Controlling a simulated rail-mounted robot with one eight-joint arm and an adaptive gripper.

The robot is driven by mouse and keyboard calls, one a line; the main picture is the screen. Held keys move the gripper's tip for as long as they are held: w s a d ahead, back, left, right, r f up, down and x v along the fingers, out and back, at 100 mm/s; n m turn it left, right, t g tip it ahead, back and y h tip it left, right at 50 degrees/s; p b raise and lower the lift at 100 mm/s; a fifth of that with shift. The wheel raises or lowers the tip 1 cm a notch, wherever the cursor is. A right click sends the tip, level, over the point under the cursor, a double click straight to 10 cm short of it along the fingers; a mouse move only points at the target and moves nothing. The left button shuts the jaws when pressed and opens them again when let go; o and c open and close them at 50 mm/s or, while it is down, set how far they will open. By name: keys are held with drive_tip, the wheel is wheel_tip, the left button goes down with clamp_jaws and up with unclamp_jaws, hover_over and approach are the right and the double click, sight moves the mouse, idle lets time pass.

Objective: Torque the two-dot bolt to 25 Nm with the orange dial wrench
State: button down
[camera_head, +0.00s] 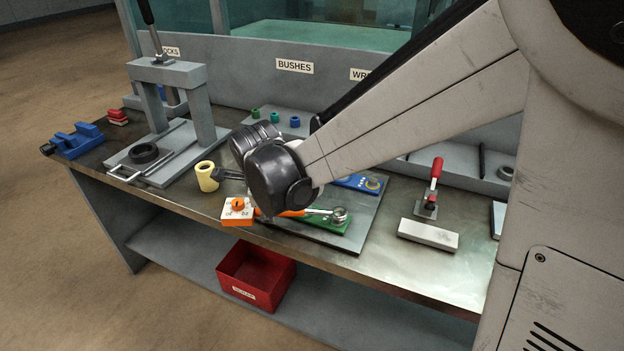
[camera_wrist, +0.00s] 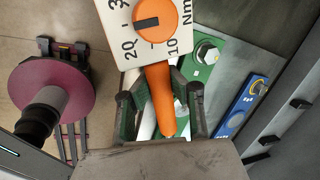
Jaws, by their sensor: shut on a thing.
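The orange dial wrench (camera_head: 290,213) lies over the front of the bench, its silver head (camera_head: 340,214) at the right over a green plate (camera_head: 355,229). Its white dial block (camera_head: 232,218) with an orange knob is at the left. In the wrist view the dial (camera_wrist: 124,40) shows 10, 20 and Nm; the exact setting cannot be read surely. My gripper (camera_wrist: 160,98) is shut on the wrench's orange handle (camera_wrist: 160,88). A hex bolt (camera_wrist: 207,52) stands on the green plate in the wrist view; its dot marking is unclear. My wrist hides the fingers in the head view.
A blue plate (camera_head: 358,183) with pale dots lies behind the green one. A yellow cup (camera_head: 206,177) and grey press (camera_head: 165,75) stand left. A red-handled clamp (camera_head: 434,180) and pale block (camera_head: 427,234) are right. A red bin (camera_head: 256,277) sits on the lower shelf.

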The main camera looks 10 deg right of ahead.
drive_tip(key=shift+r+p, duration=1.15)
drive_tip(key=shift+r, duration=0.75)
drive_tip(key=shift+r+p, duration=1.3)
drive_tip(key=shift+r, duration=0.65)
drive_tip(key=shift+w+a+r+p, duration=0.25)
drive_tip(key=shift+a+r, duration=0.25)
drive_tip(key=shift+a, duration=0.3)
drive_tip(key=shift+w+a+r+p, duration=0.1)
drive_tip(key=shift+a+r+p, duration=0.1)
drive_tip(key=shift+a+r, duration=0.45)
drive_tip(key=shift+w+a+r+p, duration=0.2)
drive_tip(key=shift+a+r+p, duration=0.1)
drive_tip(key=shift+a, duration=0.7)
